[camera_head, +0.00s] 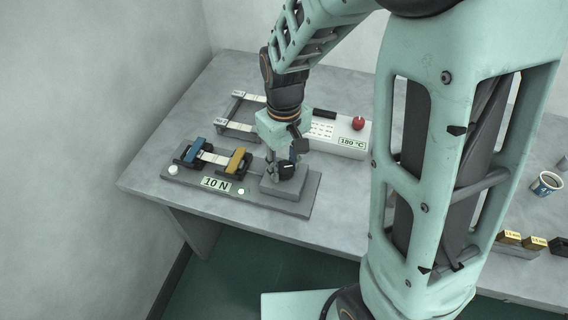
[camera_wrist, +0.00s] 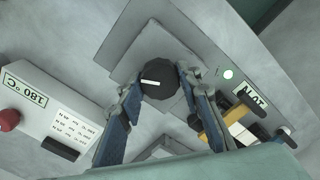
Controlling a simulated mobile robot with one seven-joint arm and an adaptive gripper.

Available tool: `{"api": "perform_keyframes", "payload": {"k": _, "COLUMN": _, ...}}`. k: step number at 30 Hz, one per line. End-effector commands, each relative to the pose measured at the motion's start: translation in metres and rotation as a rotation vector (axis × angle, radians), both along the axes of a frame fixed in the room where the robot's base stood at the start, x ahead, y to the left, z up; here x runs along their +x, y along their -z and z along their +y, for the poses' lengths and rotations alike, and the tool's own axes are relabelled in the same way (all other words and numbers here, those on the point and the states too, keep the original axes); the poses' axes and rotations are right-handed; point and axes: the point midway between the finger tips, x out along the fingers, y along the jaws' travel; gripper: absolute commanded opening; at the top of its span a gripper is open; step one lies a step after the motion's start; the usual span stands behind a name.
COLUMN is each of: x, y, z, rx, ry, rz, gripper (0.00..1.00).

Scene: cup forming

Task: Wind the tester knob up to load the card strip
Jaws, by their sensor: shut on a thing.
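The tester (camera_head: 218,190) is a flat grey base on the table with a "10 N" label. A pale card strip (camera_head: 214,158) spans between its blue clamp (camera_head: 193,150) and its yellow clamp (camera_head: 236,160). The dark round knob (camera_head: 286,171) sits on a raised block at the tester's right end. In the wrist view the knob (camera_wrist: 164,83) shows a white pointer line, between the two blue fingers of my gripper (camera_wrist: 158,84). My gripper is shut on the knob from above. A lit white-green lamp (camera_wrist: 227,73) shows beside the label.
Behind the tester stands a white box (camera_head: 345,137) with a red knob (camera_head: 358,123) and a "180 °C" label. A rail frame (camera_head: 232,108) is at its left. A cup (camera_head: 547,183) and small yellow-topped blocks (camera_head: 510,238) are at the right, beyond my arm.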

Motion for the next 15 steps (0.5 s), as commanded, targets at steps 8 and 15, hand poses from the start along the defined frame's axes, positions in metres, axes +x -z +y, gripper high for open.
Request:
{"api": "perform_keyframes", "payload": {"k": 8, "x": 0.0002, "y": -0.0006, "z": -0.0001, "rx": 0.0, "ry": 0.157, "rz": 0.0, "gripper": 0.08}}
{"api": "perform_keyframes", "payload": {"k": 15, "x": 0.0003, "y": -0.0004, "z": -0.0001, "rx": 0.0, "ry": 0.225, "rz": -0.001, "gripper": 0.08}}
